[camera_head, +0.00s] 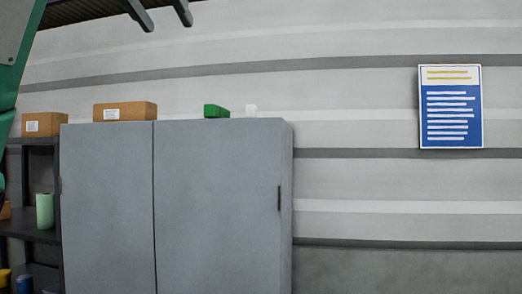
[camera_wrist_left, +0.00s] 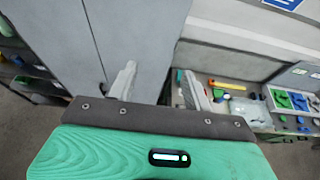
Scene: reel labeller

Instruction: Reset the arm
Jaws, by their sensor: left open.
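My left gripper (camera_head: 168,21) shows at the top of the head view, raised high, with two dark fingers hanging apart. In the left wrist view my left gripper (camera_wrist_left: 158,68) has its two pale fingers spread, with nothing between them. A green and grey part of my left arm (camera_head: 12,45) runs along the left edge of the head view. My right gripper is in neither view.
A dark shelf (camera_head: 30,237) is at left. A blue poster (camera_head: 450,107) hangs at right. A workbench (camera_wrist_left: 238,79) carries several coloured items.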

